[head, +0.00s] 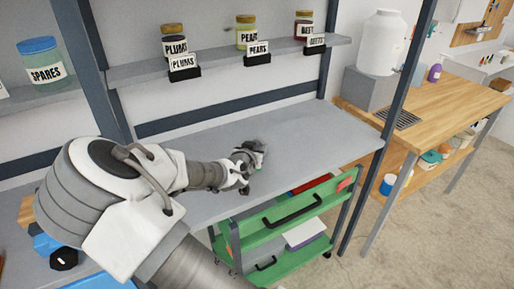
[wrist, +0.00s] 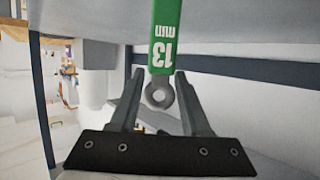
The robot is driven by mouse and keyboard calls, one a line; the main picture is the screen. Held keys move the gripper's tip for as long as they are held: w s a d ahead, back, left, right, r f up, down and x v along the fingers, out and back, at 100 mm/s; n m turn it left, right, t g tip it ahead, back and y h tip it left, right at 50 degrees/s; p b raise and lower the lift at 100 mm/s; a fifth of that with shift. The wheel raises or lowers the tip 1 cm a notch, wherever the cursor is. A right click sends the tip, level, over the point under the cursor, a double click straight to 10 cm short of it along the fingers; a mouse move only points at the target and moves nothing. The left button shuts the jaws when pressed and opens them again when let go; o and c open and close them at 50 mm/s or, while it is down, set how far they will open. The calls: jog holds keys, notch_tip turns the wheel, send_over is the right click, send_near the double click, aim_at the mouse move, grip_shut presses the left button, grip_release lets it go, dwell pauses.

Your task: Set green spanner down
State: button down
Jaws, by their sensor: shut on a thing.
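The green spanner (wrist: 165,35) shows in the wrist view, with "13 mm" in white on its handle and a grey ring end between my fingers. My gripper (wrist: 158,80) is shut on it near the ring end. The far end of the spanner runs out of the top of the wrist view. In the head view my gripper (head: 253,160) is over the grey worktop (head: 315,130), and only a small green bit of the spanner (head: 263,147) shows. I cannot tell whether the spanner touches the worktop.
The worktop is bare around my gripper. A shelf above holds labelled jars, such as plums (head: 175,40) and pears (head: 246,32). A green drawer cart (head: 285,225) stands below the front edge. A dark upright post (head: 388,125) is at the right.

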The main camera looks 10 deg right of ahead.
jog(key=shift+f, duration=0.2)
jog(key=shift+c, duration=1.8)
grip_release()
jog(key=shift+r, duration=0.15)
